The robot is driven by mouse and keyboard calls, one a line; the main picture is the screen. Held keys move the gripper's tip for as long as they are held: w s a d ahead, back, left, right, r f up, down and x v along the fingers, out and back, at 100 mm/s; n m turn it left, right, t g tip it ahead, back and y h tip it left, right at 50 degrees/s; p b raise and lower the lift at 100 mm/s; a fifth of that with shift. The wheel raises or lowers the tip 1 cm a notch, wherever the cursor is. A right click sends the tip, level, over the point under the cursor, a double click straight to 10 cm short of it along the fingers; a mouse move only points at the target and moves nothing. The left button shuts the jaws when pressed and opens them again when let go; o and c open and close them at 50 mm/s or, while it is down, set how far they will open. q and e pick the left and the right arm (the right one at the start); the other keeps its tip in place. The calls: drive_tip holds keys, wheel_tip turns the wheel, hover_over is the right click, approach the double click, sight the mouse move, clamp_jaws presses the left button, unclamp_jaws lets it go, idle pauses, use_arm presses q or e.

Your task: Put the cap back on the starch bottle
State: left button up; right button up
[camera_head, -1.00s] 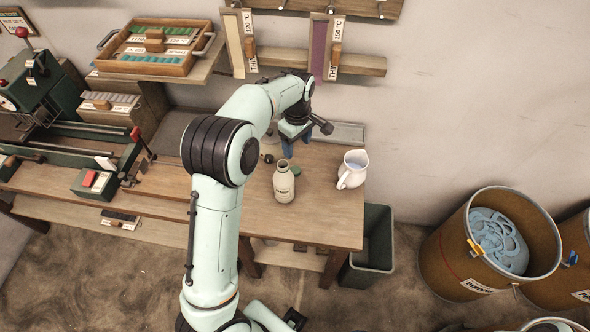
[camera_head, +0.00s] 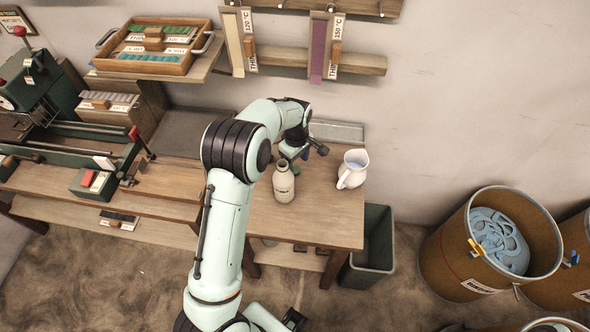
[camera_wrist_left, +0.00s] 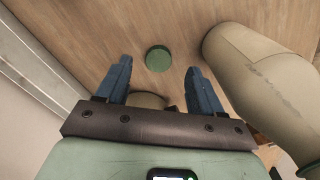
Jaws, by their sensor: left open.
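The starch bottle (camera_head: 284,186) is cream-coloured and stands upright on the wooden table, its neck open with no cap on it. In the left wrist view the bottle (camera_wrist_left: 262,75) fills the right side. The green round cap (camera_wrist_left: 158,58) lies on the table beside the bottle. My left gripper (camera_wrist_left: 158,70) points down at the table with its blue fingers open, one to each side of the cap in the picture and apart from it. In the head view the left gripper (camera_head: 293,162) is just behind the bottle, partly hidden by it and the arm.
A white jug (camera_head: 353,170) stands to the right of the bottle, near the table's right end. A dark bin (camera_head: 370,245) is below that end. A bench machine (camera_head: 70,140) is at the left. Bare tabletop (camera_head: 315,220) lies in front of the bottle.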

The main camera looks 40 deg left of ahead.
sight(296, 170)
use_arm(q)
wheel_tip(296, 170, down, 4)
drive_tip(key=shift+w+a, duration=0.1)
drive_tip(key=c, duration=1.1)
wheel_tip(296, 170, up, 20)
drive_tip(key=p, duration=0.1)
drive_tip(key=shift+p, duration=0.4)
use_arm(e)
drive_tip(key=shift+w+r, duration=0.45)
drive_tip(key=shift+r, duration=0.15)
drive_tip(key=shift+w+r, duration=0.4)
drive_tip(key=shift+r, duration=0.2)
drive_tip(key=shift+c, duration=0.5)
